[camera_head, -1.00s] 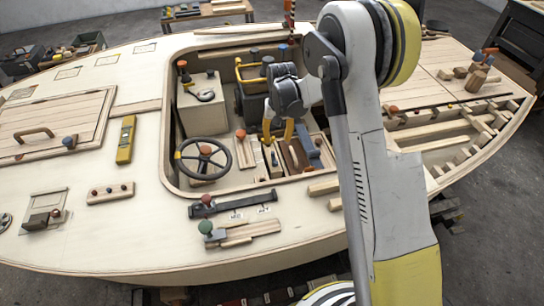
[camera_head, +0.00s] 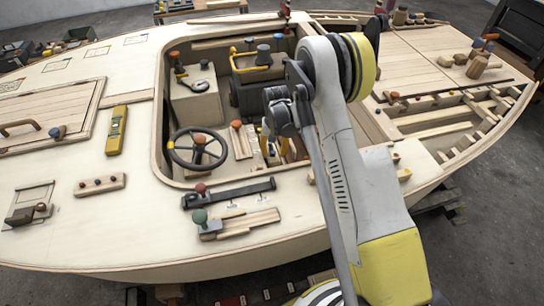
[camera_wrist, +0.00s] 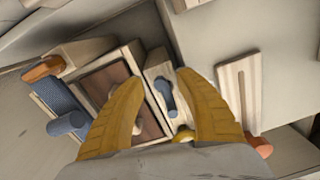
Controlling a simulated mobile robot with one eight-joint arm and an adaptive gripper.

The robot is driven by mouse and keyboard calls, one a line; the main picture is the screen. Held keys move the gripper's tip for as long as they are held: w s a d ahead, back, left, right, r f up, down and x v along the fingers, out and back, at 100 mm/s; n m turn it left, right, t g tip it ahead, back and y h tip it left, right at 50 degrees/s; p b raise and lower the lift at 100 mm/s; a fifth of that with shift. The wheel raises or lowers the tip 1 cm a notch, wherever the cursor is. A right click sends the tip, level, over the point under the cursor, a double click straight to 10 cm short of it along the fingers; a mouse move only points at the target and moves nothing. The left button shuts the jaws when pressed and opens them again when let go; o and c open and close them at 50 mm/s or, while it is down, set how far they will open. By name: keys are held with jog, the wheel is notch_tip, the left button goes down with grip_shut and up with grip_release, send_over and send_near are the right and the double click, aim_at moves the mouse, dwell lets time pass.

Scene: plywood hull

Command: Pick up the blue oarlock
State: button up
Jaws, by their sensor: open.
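My gripper (camera_wrist: 158,78) is open, its two yellow fingers spread in the wrist view and pointing down into the cockpit. A small dark blue piece (camera_wrist: 165,96), which looks like the blue oarlock, lies on or in a narrow pale wooden holder (camera_wrist: 155,70) between and beyond the fingers. The fingers do not visibly touch it. In the head view my gripper (camera_head: 272,144) is low in the cockpit, partly hidden by my arm, and the oarlock cannot be made out there.
Left of the fingers are a brown-panelled wooden box (camera_wrist: 92,85) and a blue cylinder (camera_wrist: 68,124). A slotted pale board (camera_wrist: 238,92) lies to the right, with an orange knob (camera_wrist: 262,146). A dark steering wheel (camera_head: 198,148) stands left of my gripper in the cockpit.

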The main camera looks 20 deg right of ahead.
jog(key=shift+f, duration=0.45)
jog(key=shift+r, duration=0.1)
grip_shut()
jog(key=shift+r+p, duration=0.45)
jog(key=shift+r, duration=0.15)
jog(key=r+p, duration=0.1)
jog(key=r, duration=0.1)
jog(key=d+r+p, duration=0.1)
jog(key=r, duration=0.1)
jog(key=shift+s, duration=0.2)
jog(key=s+d+r+p, duration=0.4)
jog(key=d+r, duration=0.2)
jog(key=d, duration=0.3)
jog(key=shift+s+d, duration=0.2)
jog(key=shift+d, duration=0.15)
